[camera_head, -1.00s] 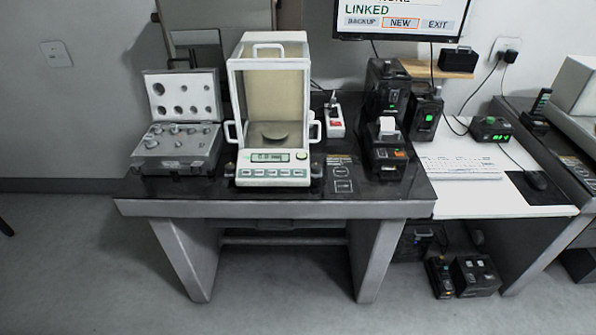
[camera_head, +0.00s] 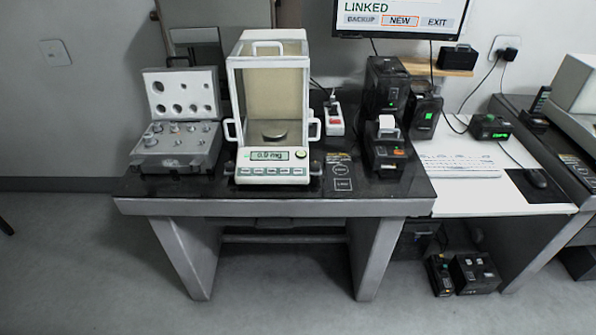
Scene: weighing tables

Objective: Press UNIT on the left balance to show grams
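The left balance (camera_head: 233,160) stands on the dark weighing table, a white-framed glass draft shield with a round pan (camera_head: 274,132) inside. Its lit display (camera_head: 270,155) appears to read "0.0 mg"; the digits are small. A row of several buttons (camera_head: 271,172) runs along the front panel below the display; their labels are too small to read. A round button (camera_head: 301,155) sits right of the display. Neither of my grippers shows in the head view.
An open case of weights (camera_head: 178,160) stands left of the balance. A small printer (camera_head: 387,150) and dark devices stand to the right. A white desk with a keyboard (camera_head: 457,167) adjoins. A monitor (camera_head: 400,15) hangs above. The floor in front is clear.

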